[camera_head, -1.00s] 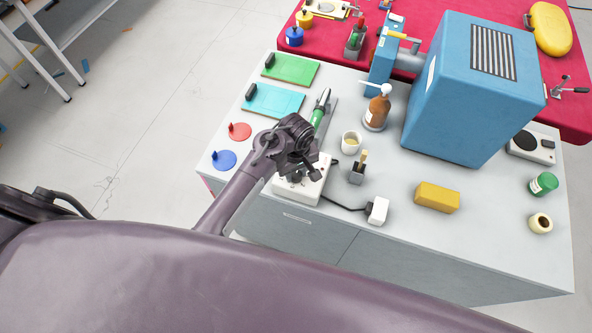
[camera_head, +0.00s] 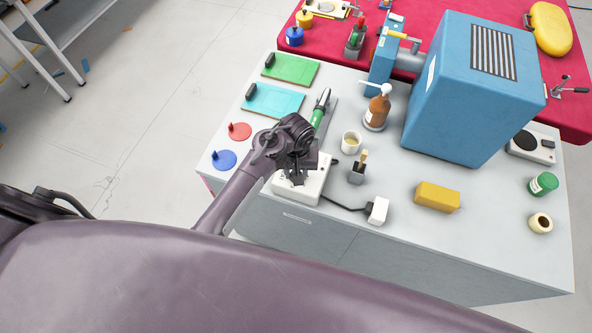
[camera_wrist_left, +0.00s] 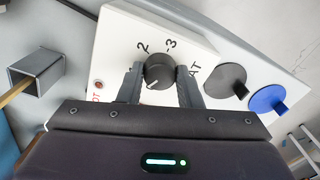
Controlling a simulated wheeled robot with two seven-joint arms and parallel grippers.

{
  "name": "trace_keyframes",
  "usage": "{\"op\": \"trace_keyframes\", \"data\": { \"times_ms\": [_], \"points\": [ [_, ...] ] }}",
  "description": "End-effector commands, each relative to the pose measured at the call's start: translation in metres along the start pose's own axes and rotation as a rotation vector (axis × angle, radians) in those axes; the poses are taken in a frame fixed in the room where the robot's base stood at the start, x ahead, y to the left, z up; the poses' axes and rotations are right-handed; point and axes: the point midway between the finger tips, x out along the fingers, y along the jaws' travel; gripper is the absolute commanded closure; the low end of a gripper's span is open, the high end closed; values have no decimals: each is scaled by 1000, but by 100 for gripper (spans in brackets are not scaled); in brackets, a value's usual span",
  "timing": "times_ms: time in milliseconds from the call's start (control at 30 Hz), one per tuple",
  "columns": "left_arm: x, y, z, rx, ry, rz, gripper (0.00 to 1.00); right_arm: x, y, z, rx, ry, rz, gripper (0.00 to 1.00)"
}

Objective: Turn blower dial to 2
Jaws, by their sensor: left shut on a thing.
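The white blower control box (camera_head: 315,188) sits near the front left of the grey bench. It also shows in the left wrist view (camera_wrist_left: 120,35), with a round black dial (camera_wrist_left: 158,70). A "2" and a "3" are printed beside the dial. The dial's white mark points to the picture's lower left, away from both numbers. My left gripper (camera_head: 297,178) is down at the box. In the wrist view my left gripper (camera_wrist_left: 159,85) has a finger on each side of the dial and is shut on it. Other dial markings are hidden by the fingers. My right gripper is not in view.
A cream cup (camera_head: 351,141), a small brush holder (camera_head: 357,175) and a white plug block (camera_head: 378,210) with a black cable stand right of the box. A blue disc (camera_head: 224,160) and a red disc (camera_head: 239,131) lie left. A large blue machine (camera_head: 465,95) stands behind.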

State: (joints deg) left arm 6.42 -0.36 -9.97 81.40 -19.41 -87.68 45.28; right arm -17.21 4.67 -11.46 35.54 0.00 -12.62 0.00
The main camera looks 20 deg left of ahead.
Motion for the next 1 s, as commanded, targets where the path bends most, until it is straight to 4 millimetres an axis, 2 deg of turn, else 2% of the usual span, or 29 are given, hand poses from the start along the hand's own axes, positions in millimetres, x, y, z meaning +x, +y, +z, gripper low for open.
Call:
{"op": "trace_keyframes", "data": {
  "times_ms": [1000],
  "points": [
    [-1, 0, -1, 967, 3, -1, 91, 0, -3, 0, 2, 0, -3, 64]
  ]
}}
